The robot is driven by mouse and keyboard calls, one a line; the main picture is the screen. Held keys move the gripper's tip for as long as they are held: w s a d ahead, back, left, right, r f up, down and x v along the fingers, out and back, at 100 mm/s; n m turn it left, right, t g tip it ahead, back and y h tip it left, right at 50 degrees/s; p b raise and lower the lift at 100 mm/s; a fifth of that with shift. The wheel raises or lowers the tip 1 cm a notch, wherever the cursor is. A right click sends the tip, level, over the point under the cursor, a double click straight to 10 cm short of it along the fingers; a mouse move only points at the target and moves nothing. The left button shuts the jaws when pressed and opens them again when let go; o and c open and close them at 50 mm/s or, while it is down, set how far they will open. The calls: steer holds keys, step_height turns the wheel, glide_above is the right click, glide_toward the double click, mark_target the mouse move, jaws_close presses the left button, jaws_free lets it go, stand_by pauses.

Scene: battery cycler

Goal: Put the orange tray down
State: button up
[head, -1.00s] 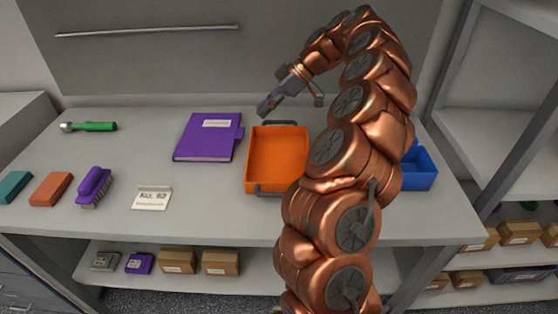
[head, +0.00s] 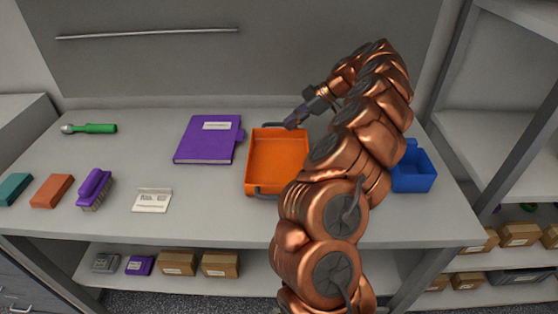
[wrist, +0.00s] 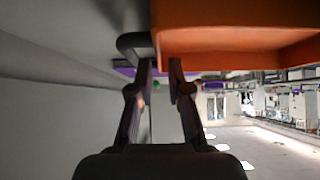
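The orange tray (head: 277,185) rests on the bench top, with a dark handle at each of its near and far ends. My gripper (head: 291,123) is at the tray's far right corner, close to the far handle (head: 274,125). In the wrist view the tray (wrist: 240,40) fills the upper right, and the dark handle (wrist: 132,42) shows just beyond the left fingertip. Whether a finger touches the handle cannot be told. My arm hides the tray's near right corner.
A purple binder (head: 207,145) lies left of the tray and a blue bin (head: 415,175) stands to its right. A label card (head: 152,201), a brush (head: 93,187), two blocks and a green-handled tool (head: 95,128) lie farther left. The bench (head: 215,205) is clear in front left of the tray.

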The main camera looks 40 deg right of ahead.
mark_target(281, 130)
steer(key=p+x, duration=0.2)
steer(key=x, duration=0.1)
steer(key=shift+w+a+f, duration=0.2)
steer(key=shift+a, duration=0.05)
steer(key=shift+w+a+f, duration=0.25)
steer(key=shift+f, duration=0.25)
jaws_close()
